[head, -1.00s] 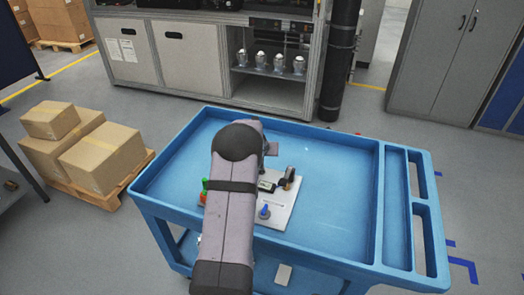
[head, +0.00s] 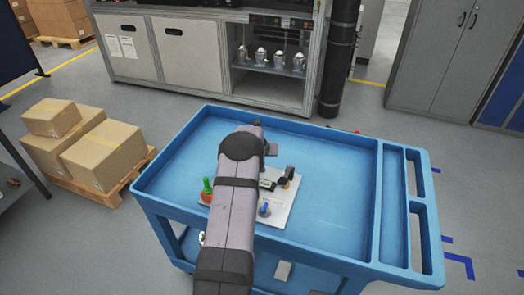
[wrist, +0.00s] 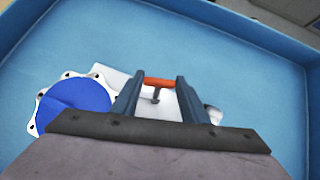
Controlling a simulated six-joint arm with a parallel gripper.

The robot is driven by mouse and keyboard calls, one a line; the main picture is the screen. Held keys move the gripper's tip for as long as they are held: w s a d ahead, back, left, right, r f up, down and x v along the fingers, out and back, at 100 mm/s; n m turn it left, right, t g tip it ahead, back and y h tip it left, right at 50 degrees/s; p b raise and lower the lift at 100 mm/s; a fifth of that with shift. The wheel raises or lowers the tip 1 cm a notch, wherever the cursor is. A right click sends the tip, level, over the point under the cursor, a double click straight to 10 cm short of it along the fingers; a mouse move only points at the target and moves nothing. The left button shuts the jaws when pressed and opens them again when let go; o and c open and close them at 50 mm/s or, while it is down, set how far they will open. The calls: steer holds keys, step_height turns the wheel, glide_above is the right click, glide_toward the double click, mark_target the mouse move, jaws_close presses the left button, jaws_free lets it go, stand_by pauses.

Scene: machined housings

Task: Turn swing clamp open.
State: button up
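A pale fixture plate (head: 283,213) lies on the blue cart, with a small black part (head: 287,177) standing near its back right corner. I cannot tell from the head view whether that part is the swing clamp. In the wrist view, a red-orange bar on a dark stem (wrist: 159,82) shows between the fingers of my gripper (wrist: 160,88). The fingers stand apart, one at each visible end of the bar. Whether they touch it is unclear. A round blue-faced part with a scalloped metal rim (wrist: 72,108) lies left of the fingers.
A green knob on a red base (head: 207,188) stands at the plate's left, and a blue-topped knob (head: 264,209) at its front. The cart's raised rim (head: 379,205) surrounds the work. The tray is clear to the right. Cartons (head: 103,155) stand left of the cart.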

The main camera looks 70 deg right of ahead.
steer(key=shift+c, duration=0.5)
steer(key=shift+r+p, duration=0.15)
steer(key=shift+p, duration=0.2)
steer(key=p, duration=0.2)
steer(key=r+p, duration=0.1)
steer(key=p, duration=0.2)
steer(key=shift+w+d+m+g+p, duration=0.15)
steer(key=shift+w+m+g+p, duration=0.15)
steer(key=shift+m, duration=0.1)
steer(key=p, duration=0.3)
steer(key=shift+m+g, duration=0.3)
steer(key=shift+m, duration=0.1)
steer(key=shift+f+m+g+p, duration=0.25)
steer(key=shift+m+g+p, duration=0.2)
steer(key=shift+p, duration=0.4)
steer(key=shift+f+m, duration=0.2)
steer(key=shift+m, duration=0.05)
